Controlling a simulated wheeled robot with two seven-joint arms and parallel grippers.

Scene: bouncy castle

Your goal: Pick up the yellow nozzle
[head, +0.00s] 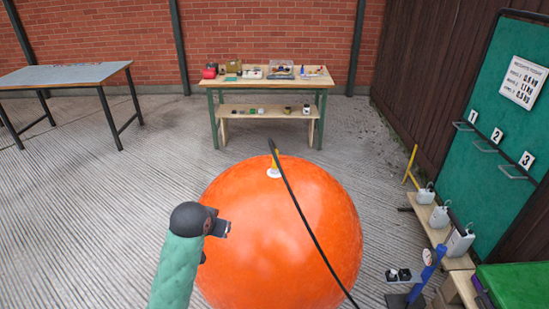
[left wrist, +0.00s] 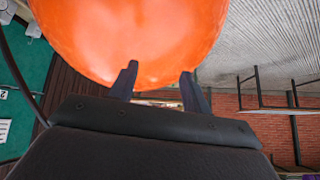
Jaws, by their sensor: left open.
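The yellow nozzle (head: 275,160) is a small piece at the top of a large orange ball (head: 310,230). It stands by a white fitting (head: 273,173) there, and a black hose (head: 306,226) runs past it and partly covers it. My left gripper (head: 218,238) is in front of the ball's left side, below and left of the nozzle. In the left wrist view its two fingers (left wrist: 159,78) are apart with nothing held, and the orange ball (left wrist: 130,35) fills the space beyond them. I cannot make out the nozzle in that view. My right gripper is not in view.
A wooden workbench (head: 222,109) with several items stands behind the ball. A grey table (head: 60,76) is at the back left. At the right are a green board (head: 500,130), white containers (head: 440,217) and a blue stand (head: 428,271). The paved floor left of the ball is clear.

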